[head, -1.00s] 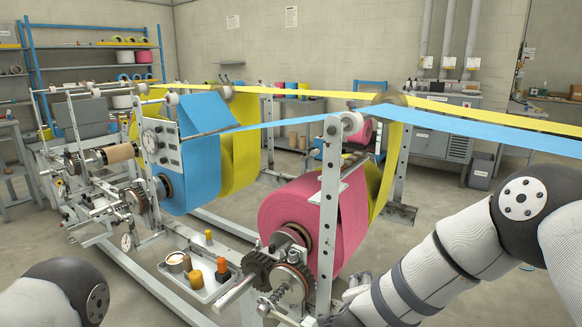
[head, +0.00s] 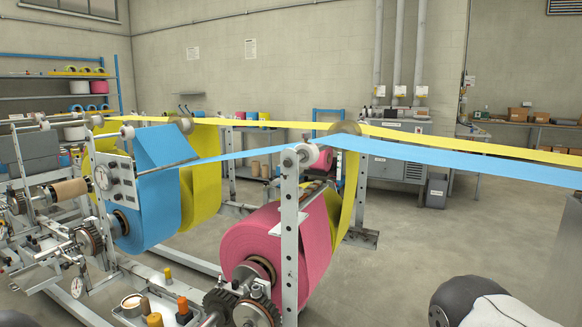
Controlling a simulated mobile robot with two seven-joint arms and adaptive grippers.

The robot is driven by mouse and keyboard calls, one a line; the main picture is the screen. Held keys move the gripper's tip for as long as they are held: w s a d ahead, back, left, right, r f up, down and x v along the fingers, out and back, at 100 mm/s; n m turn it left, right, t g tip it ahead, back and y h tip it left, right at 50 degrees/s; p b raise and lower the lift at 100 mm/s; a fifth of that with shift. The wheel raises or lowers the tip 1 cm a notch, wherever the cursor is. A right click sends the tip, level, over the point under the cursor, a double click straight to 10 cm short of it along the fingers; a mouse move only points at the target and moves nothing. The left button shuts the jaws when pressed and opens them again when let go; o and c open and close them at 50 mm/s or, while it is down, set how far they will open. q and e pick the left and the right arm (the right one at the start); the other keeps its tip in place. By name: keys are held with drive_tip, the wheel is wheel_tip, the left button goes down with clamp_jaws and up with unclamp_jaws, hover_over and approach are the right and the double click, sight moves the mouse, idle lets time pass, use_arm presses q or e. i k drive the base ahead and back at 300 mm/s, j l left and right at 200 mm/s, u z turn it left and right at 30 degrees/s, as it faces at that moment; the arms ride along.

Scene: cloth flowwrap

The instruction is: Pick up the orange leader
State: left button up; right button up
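I cannot make out anything that is clearly the orange leader in the head view. A blue web (head: 155,185), a yellow web (head: 202,195) and a large pink roll (head: 275,248) hang on the machine frame. Neither gripper shows; only part of my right arm is at the lower right, and a dark part of mine at the bottom left corner.
An upright perforated post (head: 290,240) stands before the pink roll, with gears (head: 257,312) below it. Blue and yellow strips (head: 460,166) stretch off to the right at height. Bare floor (head: 420,255) lies right of the machine. A grey cabinet (head: 400,150) stands behind.

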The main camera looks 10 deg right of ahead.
sight(303, 194)
drive_tip(key=i+j+u, duration=0.25)
drive_tip(key=i+j, duration=0.35)
drive_tip(key=i+j+u, duration=0.3)
drive_tip(key=i+j, duration=0.15)
drive_tip(key=i, duration=0.25)
